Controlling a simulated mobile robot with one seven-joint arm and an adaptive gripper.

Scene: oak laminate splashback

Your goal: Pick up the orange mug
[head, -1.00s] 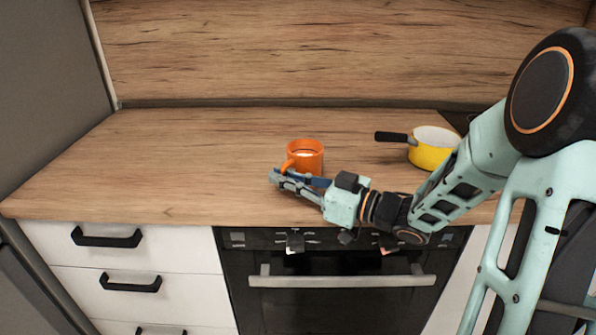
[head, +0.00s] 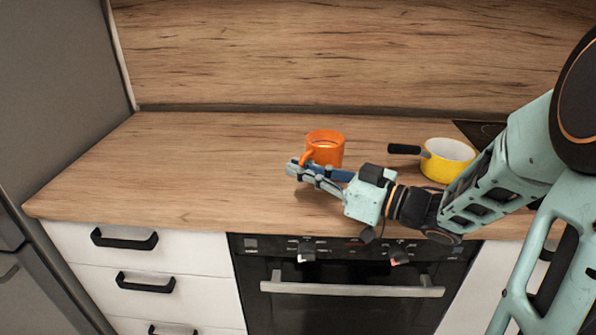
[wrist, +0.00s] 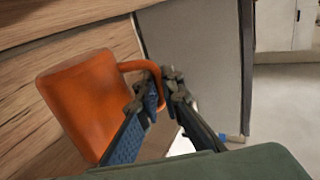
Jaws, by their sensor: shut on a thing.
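The orange mug (head: 326,146) is upright at the middle of the wooden counter in the head view, its handle towards the front left. In the wrist view the mug (wrist: 92,98) fills the left part, with its handle reaching right to the fingers. My gripper (head: 301,171) is in front of the mug in the head view. Its two fingers (wrist: 163,92) are shut on the mug's handle in the wrist view. The fingers hide the lower handle and part of the mug's base, so I cannot tell whether the mug touches the counter.
A yellow saucepan (head: 447,162) with a black handle stands to the right, close to my arm. The wooden counter (head: 190,165) is clear to the left. An oven (head: 340,300) and white drawers (head: 160,250) are below its front edge. A wooden splashback (head: 330,55) rises behind.

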